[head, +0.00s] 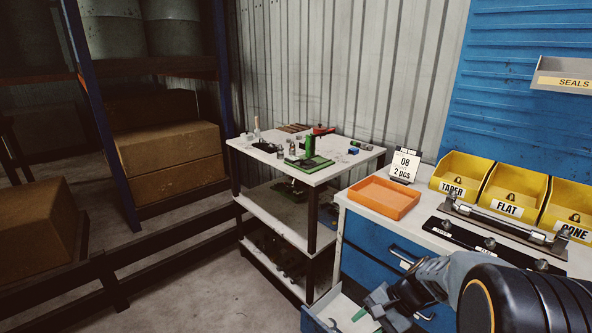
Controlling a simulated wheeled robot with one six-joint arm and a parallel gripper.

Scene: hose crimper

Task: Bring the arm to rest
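My arm comes in from the lower right corner, in front of the blue workbench. My gripper (384,308) is dark and hangs low by the bench's front, over the right side of an open drawer (318,322). A small green piece (359,314) shows just left of the fingers. I cannot tell whether it lies in the drawer or touches the gripper. The gap between the fingers is too small and dark to read.
An orange tray (384,197), a card reading "08 2 pcs" (404,165), yellow bins (461,178) and a dark fixture strip (480,238) occupy the bench top. A cluttered white cart (262,156) stands left of it. Floor (200,290) is clear in front of the cart.

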